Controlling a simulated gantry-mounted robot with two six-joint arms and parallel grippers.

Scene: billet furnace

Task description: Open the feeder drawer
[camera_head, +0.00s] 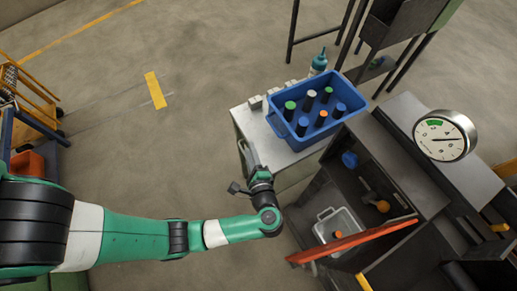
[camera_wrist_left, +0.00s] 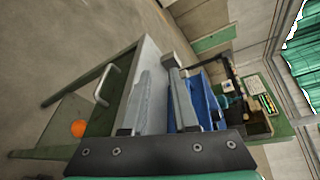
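The feeder table (camera_head: 252,122) is a pale-topped stand in the middle of the head view, with a blue crate on it. In the left wrist view, the feeder drawer front (camera_wrist_left: 118,92) is a grey-green panel under the pale top, and it looks flush. Its pale bar handle (camera_wrist_left: 107,84) is to the left of my fingers. My left gripper (camera_head: 246,160) is beside the table's front left side in the head view. In the left wrist view, its two fingers (camera_wrist_left: 168,98) are apart with nothing seen between them, and they are clear of the handle. My right gripper is not in view.
The blue crate (camera_head: 274,119) holds several coloured-top cylinders; a teal bottle (camera_head: 318,62) stands behind it. To the right are a dark cabinet with a grey bin (camera_head: 325,226), an orange-red bar (camera_head: 350,242) and a dial gauge (camera_head: 445,135). The floor to the left is mostly clear.

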